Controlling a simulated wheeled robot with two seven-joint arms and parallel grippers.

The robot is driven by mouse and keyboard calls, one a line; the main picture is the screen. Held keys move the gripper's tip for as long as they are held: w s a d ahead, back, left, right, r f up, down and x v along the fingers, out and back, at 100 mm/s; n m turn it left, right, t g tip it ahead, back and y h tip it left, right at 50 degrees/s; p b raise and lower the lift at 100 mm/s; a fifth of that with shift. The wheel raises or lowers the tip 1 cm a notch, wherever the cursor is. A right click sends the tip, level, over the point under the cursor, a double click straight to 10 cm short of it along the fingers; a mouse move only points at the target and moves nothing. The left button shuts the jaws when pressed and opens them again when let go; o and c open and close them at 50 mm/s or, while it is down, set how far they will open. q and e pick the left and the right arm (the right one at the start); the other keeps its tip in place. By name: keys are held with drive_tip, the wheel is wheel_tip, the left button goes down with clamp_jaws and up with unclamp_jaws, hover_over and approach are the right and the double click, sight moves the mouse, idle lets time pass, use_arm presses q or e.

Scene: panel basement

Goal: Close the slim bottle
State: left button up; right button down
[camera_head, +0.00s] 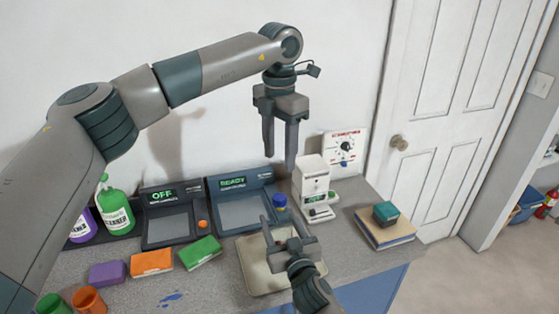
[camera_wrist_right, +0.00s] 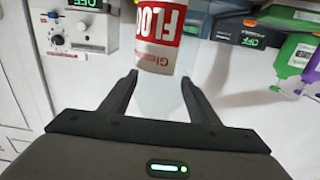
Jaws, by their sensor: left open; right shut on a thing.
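My right gripper (camera_head: 283,228) is low over the front of the counter, above a beige tray. In the right wrist view, its fingers (camera_wrist_right: 160,78) are shut on a white bottle with a red label (camera_wrist_right: 160,40), held at the fingertips. I cannot clearly make out this bottle in the head view, and its neck and top cannot be told. My left gripper (camera_head: 279,163) hangs higher, pointing down, open and empty, behind and above the right one. A small orange round thing (camera_head: 203,224), perhaps a cap, lies by the left device.
A beige tray (camera_head: 251,270) lies under my right gripper. Behind stand two dark devices (camera_head: 167,222), a blue-and-yellow jar (camera_head: 280,202) and a white machine (camera_head: 313,180). Green (camera_head: 115,208) and purple bottles stand left, coloured blocks in front. Books (camera_head: 384,230) lie right.

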drive_tip(key=c, duration=0.6)
unclamp_jaws()
drive_tip(key=shift+s, duration=0.1)
use_arm(q)
wheel_tip(320, 180, down, 4)
drive_tip(key=b, duration=0.4)
drive_tip(key=shift+f+b, duration=0.25)
drive_tip(key=shift+b, duration=0.05)
use_arm(e)
drive_tip(key=v, duration=1.7)
drive_tip(key=shift+d, duration=0.1)
drive_tip(key=shift+s, duration=0.15)
